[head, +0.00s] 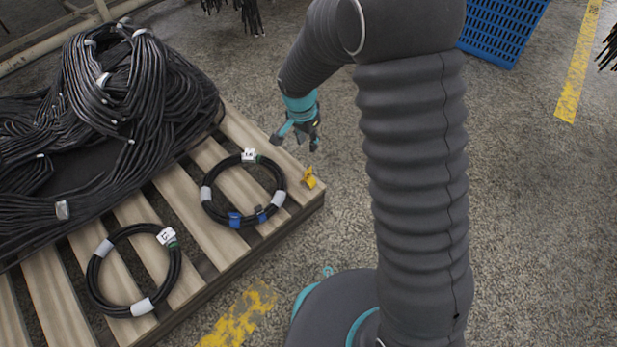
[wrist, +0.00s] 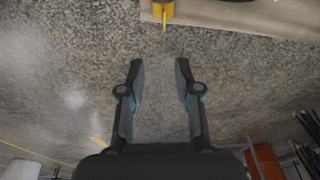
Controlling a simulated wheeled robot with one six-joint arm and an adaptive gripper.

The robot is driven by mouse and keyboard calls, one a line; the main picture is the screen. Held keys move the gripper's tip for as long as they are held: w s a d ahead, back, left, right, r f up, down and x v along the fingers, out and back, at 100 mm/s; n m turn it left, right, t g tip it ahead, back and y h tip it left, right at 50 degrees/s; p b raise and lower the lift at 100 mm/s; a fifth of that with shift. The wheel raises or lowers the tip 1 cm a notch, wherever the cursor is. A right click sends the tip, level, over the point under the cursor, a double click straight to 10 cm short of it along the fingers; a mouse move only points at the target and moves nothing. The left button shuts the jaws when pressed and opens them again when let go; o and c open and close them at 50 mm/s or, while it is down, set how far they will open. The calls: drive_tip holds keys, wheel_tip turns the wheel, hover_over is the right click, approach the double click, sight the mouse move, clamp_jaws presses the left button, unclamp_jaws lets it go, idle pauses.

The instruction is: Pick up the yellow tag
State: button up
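The yellow tag (head: 309,178) stands on the wooden pallet near its right corner, beside a coiled black hose. In the wrist view the yellow tag (wrist: 163,12) is at the top edge, partly cut off, ahead of the fingertips. My gripper (head: 313,140) hangs just behind the tag in the head view, apart from it. In the wrist view my gripper (wrist: 157,66) has its two fingers spread with only bare floor between them, so it is open and empty.
The pallet (head: 196,222) carries one hose coil (head: 206,207) near the tag, another coil (head: 94,283) at front left, and a large hose heap (head: 150,90). A blue crate (head: 500,28) stands at the back right.

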sight(308, 170)
drive_tip(key=f, duration=0.5)
drive_tip(key=w+f+b, duration=0.1)
drive_tip(key=f, duration=0.4)
drive_tip(key=w+f+b, duration=0.1)
drive_tip(key=f, duration=0.5)
drive_tip(key=shift+d, duration=0.1)
drive_tip(key=shift+s, duration=0.1)
clamp_jaws()
